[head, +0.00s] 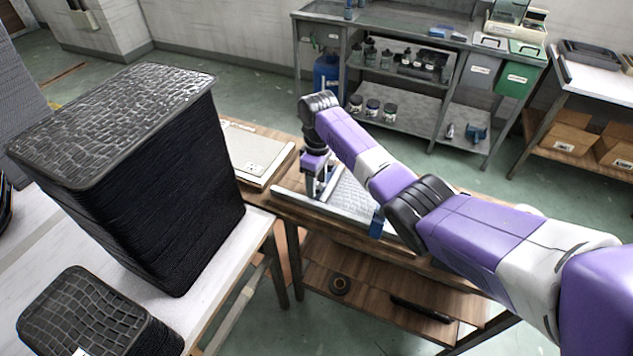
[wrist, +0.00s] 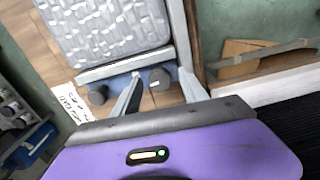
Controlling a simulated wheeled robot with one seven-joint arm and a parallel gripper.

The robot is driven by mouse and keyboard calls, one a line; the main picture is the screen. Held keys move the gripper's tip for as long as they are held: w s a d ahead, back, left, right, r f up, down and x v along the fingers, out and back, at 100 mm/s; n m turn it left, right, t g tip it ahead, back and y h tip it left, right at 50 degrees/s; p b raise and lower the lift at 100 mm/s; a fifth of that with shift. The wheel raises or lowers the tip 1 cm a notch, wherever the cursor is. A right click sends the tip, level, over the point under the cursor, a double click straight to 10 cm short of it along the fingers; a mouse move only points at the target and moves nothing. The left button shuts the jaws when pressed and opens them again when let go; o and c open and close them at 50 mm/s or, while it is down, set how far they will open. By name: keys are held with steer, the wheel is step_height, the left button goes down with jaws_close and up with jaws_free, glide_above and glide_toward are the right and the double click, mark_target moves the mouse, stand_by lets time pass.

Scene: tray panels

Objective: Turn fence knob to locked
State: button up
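A grey, stone-patterned tray panel (wrist: 105,30) lies on the wooden bench, with a pale fence bar (wrist: 125,65) along its edge in the wrist view. A dark grey knob (wrist: 160,79) with a small white mark sits by the bar. A second dark knob (wrist: 97,95) is further left. My gripper (wrist: 160,74) is open, its two fingers on either side of the marked knob, with gaps showing; I cannot tell contact. In the head view my gripper (head: 318,188) points down at the left end of the panel (head: 352,196); the knobs are not clear there.
A tall stack of black textured panels (head: 150,190) stands on a white table at left, with a smaller stack (head: 95,315) in front. A blue part (head: 377,222) sits at the bench's front edge. A white label (wrist: 68,102) lies beside the left knob. Shelving (head: 400,85) stands behind.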

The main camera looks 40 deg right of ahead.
jaws_close()
steer(key=shift+r+m+p, duration=0.1)
steer(key=shift+m+p, duration=0.35)
steer(key=shift+m, duration=0.35)
steer(key=shift+o, duration=0.6)
jaws_free()
